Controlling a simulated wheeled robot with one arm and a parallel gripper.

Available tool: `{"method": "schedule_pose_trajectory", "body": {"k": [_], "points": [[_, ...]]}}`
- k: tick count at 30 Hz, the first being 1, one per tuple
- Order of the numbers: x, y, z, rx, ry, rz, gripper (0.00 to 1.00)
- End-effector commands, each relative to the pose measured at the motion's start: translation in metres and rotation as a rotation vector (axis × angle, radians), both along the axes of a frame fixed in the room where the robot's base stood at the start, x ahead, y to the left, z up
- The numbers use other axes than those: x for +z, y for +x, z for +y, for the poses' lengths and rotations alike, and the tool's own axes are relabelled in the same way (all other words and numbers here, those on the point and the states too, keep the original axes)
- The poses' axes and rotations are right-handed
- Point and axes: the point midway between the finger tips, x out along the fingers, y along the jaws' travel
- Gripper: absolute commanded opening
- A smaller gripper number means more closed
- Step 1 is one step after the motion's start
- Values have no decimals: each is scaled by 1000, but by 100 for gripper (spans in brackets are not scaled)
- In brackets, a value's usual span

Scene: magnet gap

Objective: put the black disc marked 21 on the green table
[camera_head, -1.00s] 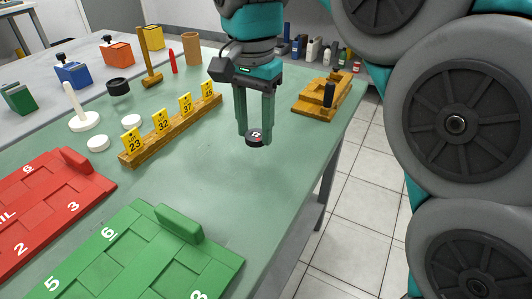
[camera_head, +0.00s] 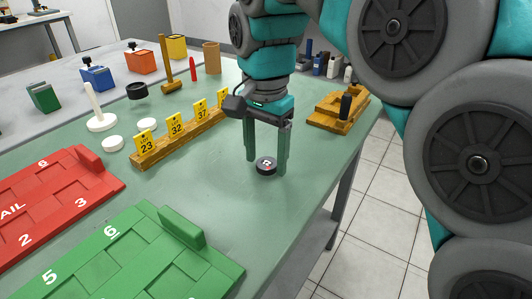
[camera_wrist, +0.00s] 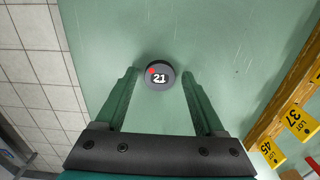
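The black disc marked 21 (camera_head: 265,166) lies flat on the green table (camera_head: 215,205), label up, and appears to rest on the tabletop. In the wrist view the disc (camera_wrist: 159,76) shows a white 21 and a red dot. My gripper (camera_head: 266,168) points down over it, with one finger on either side. The wrist view shows my gripper (camera_wrist: 160,73) open, with a gap between each fingertip and the disc.
A wooden rack (camera_head: 180,140) with yellow lot tags stands left of the gripper. A stepped wooden block (camera_head: 335,110) stands to the right, near the table edge. Green (camera_head: 130,255) and red (camera_head: 60,195) numbered trays lie at the front left. Table around the disc is clear.

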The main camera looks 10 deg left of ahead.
Motion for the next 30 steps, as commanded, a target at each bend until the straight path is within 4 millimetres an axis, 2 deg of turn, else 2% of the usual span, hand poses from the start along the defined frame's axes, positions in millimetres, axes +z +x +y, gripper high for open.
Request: {"method": "schedule_pose_trajectory", "body": {"k": [9, 17, 26, 30], "points": [[1, 0, 0, 0, 0, 0, 78], [13, 1, 0, -1, 0, -1, 78], [50, 2, 0, -2, 2, -3, 78], [73, 1, 0, -2, 1, 0, 78]]}}
